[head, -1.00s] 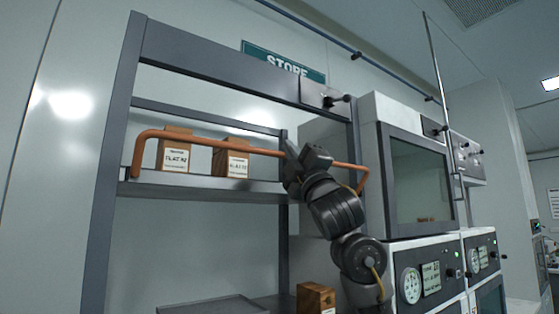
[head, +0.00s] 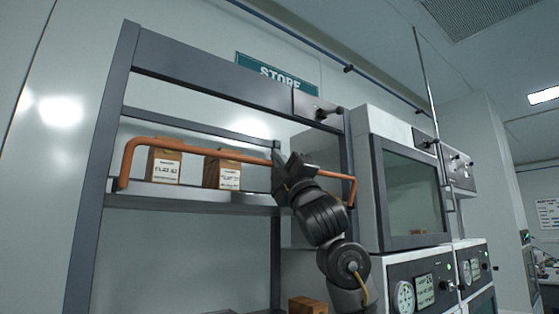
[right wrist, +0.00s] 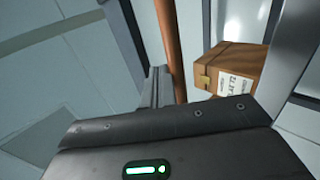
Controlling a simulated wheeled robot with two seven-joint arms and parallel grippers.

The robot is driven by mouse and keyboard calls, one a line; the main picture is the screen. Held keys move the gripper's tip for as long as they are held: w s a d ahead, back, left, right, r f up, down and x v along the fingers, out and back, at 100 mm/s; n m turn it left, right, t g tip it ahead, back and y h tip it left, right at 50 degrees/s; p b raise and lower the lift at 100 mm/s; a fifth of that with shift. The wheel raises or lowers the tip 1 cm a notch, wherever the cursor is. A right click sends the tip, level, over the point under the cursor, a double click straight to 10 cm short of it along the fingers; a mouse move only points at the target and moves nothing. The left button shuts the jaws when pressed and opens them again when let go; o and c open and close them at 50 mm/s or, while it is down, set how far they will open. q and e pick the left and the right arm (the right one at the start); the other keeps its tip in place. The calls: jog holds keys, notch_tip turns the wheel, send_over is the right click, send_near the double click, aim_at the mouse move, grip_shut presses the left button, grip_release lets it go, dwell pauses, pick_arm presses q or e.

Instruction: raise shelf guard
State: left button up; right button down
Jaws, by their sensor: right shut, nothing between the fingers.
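The shelf guard is an orange bar (head: 215,152) with bent ends, running across the front of the upper shelf (head: 185,191) of a grey rack. It stands in front of two boxes, level with their upper parts. My right gripper (head: 283,160) is at the bar's right half and covers a short piece of it. Its fingers look shut, with nothing between them. In the right wrist view the bar (right wrist: 167,40) runs up just beyond the fingertips (right wrist: 158,85); whether they touch it I cannot tell. My left gripper is not in view.
Two brown labelled boxes (head: 164,166) and (head: 221,173) stand on the shelf behind the bar; one box (right wrist: 230,68) shows in the right wrist view. The rack's top beam (head: 210,70) is above. A glass-fronted cabinet (head: 408,190) stands close on the right.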

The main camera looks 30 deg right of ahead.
dwell(0.9)
jog(key=s+d+f+b, duration=0.2)
jog(key=s+b, duration=0.4)
jog(key=s, duration=0.7)
jog(key=shift+s+f+b, duration=0.25)
jog(key=shift+f+b, duration=0.05)
jog(key=shift+b, duration=0.05)
jog(key=shift+s, duration=0.1)
